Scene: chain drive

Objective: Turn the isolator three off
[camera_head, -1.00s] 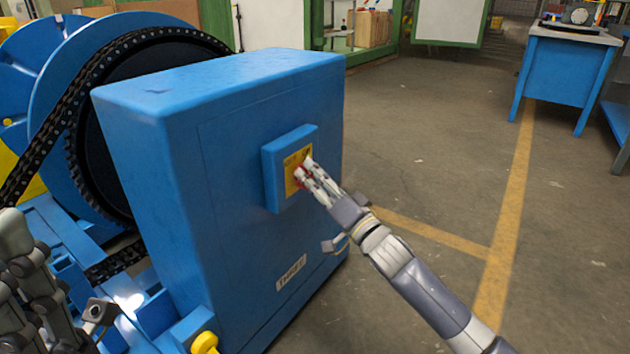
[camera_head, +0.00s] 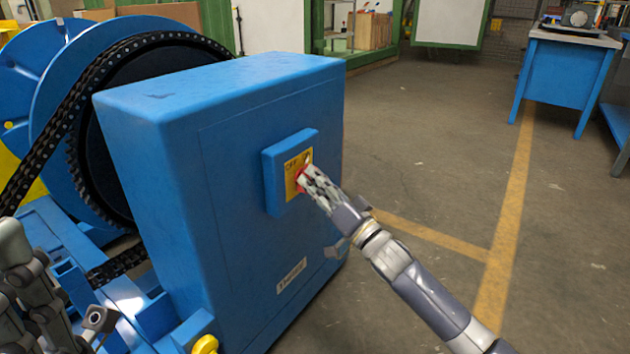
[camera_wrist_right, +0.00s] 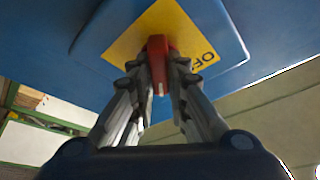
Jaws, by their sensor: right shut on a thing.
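The isolator is a red handle on a yellow plate (camera_head: 292,172), set on a raised blue block on the face of a large blue cabinet (camera_head: 225,150). A white label (camera_head: 291,275) sits low on the cabinet; its lettering is too blurred to read now. My right gripper (camera_head: 306,179) is at the plate. In the right wrist view, its fingers are shut on the red handle (camera_wrist_right: 157,60), one on each side, with "OF" readable on the plate beside it. My left gripper (camera_head: 98,322) is at the lower left, away from the cabinet; its fingers are not clear.
A black chain (camera_head: 62,120) runs round a large wheel beside the cabinet at the left. A yellow knob (camera_head: 205,344) is at the bottom. A blue workbench (camera_head: 566,75) stands at the back right. The floor (camera_head: 430,180) right of the cabinet is open.

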